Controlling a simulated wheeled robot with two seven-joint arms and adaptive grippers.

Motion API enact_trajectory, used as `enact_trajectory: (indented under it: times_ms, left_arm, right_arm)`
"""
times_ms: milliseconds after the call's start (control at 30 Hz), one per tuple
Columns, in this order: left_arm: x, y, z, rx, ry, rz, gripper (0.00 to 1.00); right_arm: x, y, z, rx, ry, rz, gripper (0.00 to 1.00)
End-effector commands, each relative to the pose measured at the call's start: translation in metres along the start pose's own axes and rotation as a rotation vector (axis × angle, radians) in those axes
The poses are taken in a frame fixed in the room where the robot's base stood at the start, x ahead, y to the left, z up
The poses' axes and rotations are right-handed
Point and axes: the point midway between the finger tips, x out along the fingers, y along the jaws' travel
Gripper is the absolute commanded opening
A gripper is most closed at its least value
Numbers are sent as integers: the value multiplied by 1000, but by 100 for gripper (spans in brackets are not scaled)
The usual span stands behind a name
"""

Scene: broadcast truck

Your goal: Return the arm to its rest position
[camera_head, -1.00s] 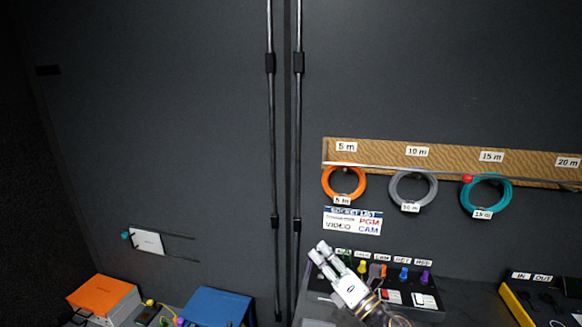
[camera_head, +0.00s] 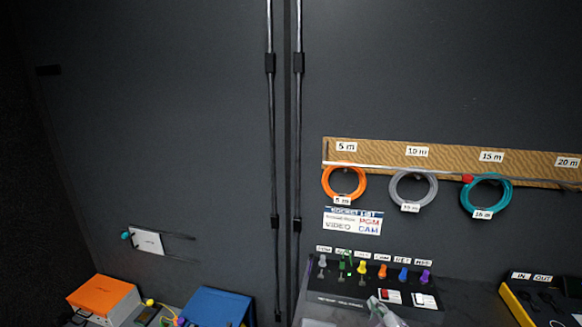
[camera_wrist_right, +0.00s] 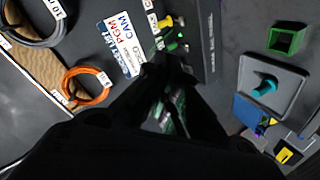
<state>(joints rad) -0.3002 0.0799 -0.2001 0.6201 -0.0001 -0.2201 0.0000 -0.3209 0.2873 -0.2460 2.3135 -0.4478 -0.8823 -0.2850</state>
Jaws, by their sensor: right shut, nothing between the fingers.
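My right gripper (camera_head: 376,303) shows at the bottom edge of the head view, low in front of the sloped dark connector panel (camera_head: 335,300). Only its pale end is in the picture; the rest of the arm is cut off. In the right wrist view the dark fingers of the right gripper (camera_wrist_right: 172,62) are shut with nothing held. My left gripper is not in view.
The panel carries a row of coloured plugs, including a yellow one (camera_head: 362,268). Orange (camera_head: 343,197), grey and teal cable coils hang from a tan board (camera_head: 455,160). An orange box (camera_head: 103,296) and a blue case (camera_head: 216,306) stand lower left.

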Motion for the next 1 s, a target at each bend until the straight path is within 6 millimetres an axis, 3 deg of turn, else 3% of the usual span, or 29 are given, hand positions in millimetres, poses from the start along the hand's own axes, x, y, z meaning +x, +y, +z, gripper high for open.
enact_trajectory:
  times_ms: [200,500,1000]
  left_arm:
    - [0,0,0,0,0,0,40]
    - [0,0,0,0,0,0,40]
    - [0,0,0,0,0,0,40]
  right_arm:
    - [-25,-40,48,214,-200,-164,0]
    - [-77,-94,96,452,-466,-374,0]
    - [-134,-134,121,613,-686,-545,0]
